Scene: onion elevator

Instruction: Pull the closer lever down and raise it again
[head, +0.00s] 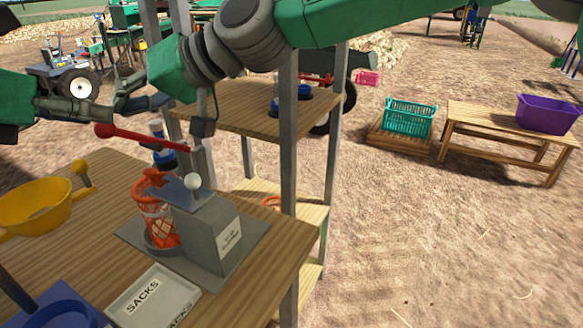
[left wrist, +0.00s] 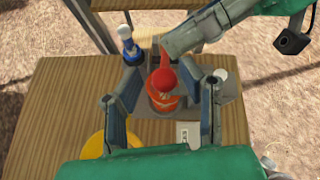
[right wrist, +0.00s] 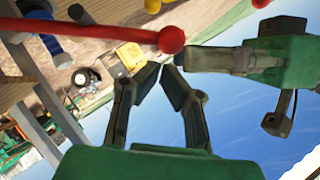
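A red lever (head: 143,138) with a red ball end sticks out to the left over the workbench, roughly level. Its ball also shows between my left fingers in the left wrist view (left wrist: 165,80) and just beyond my right fingertips in the right wrist view (right wrist: 171,40). My left gripper (left wrist: 164,78) is open, its fingers well apart; whether it touches the ball I cannot tell. My right gripper (right wrist: 162,68) is shut and empty, near the lever and facing my left gripper. A grey box (head: 212,230) with a white knob (head: 193,182) stands beside an orange net (head: 158,215).
A yellow bowl (head: 38,205) and yellow knob (head: 80,167) are at the left. A SACKS tray (head: 152,298) lies in front. Metal posts (head: 288,140) and a wooden shelf (head: 245,108) stand behind. Teal (head: 408,120) and purple (head: 547,114) crates are farther right.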

